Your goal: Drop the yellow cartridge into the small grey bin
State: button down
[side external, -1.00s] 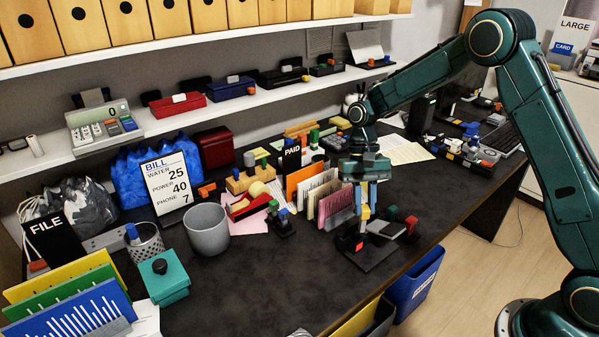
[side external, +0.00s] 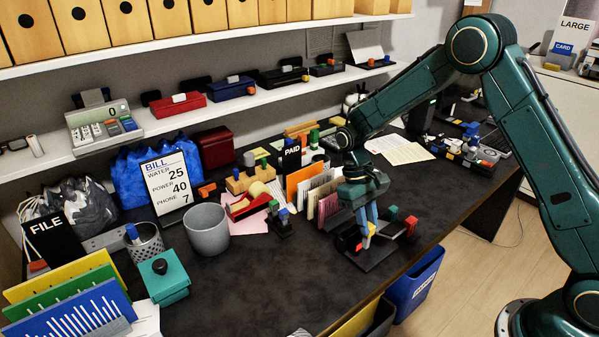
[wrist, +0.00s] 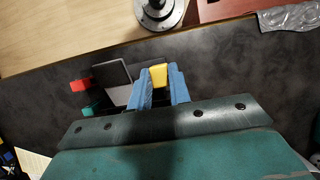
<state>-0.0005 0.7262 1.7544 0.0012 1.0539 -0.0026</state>
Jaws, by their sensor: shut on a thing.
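The yellow cartridge (side external: 367,241) is between the blue fingertips of my gripper (side external: 367,226), low over a dark stand at the desk's front edge. In the wrist view the cartridge (wrist: 159,76) shows as a yellow block between both fingers (wrist: 160,88). My gripper is shut on it and tilted. I cannot tell whether the cartridge still touches the stand. The small grey bin (side external: 207,232) stands upright on the desk, well to the left of my gripper. Its inside bottom is hidden.
The dark stand (side external: 372,262) carries small coloured blocks beside my gripper. Upright file cards (side external: 317,190), a red tray (side external: 249,206) and a small dark holder (side external: 281,222) lie between gripper and bin. A pencil cup (side external: 147,243) and teal box (side external: 165,280) stand left. The front desk is clear.

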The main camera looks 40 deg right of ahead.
jog(key=w+a+n+t+h, duration=0.2)
jog(key=w+a+n, duration=0.2)
jog(key=w+n, duration=0.5)
jog(key=w+a+n+t+h, duration=0.25)
jog(key=w+a+n, duration=0.25)
jog(key=w+n, duration=0.35)
jog(key=w+a+r+n+t+y, duration=0.2)
jog(key=w+a+r+n, duration=0.1)
jog(key=w+a+n, duration=0.2)
jog(key=w+a+r+n+t+y, duration=0.2)
jog(key=w+a+n, duration=0.4)
jog(key=a+n, duration=0.4)
jog(key=shift+w+r+n+t, duration=0.3)
jog(key=shift+r+n, duration=0.2)
jog(key=shift+n, duration=1.25)
jog(key=shift+f+y, duration=0.1)
jog(key=shift+y, duration=0.15)
notch_tip(320, 180, down, 8)
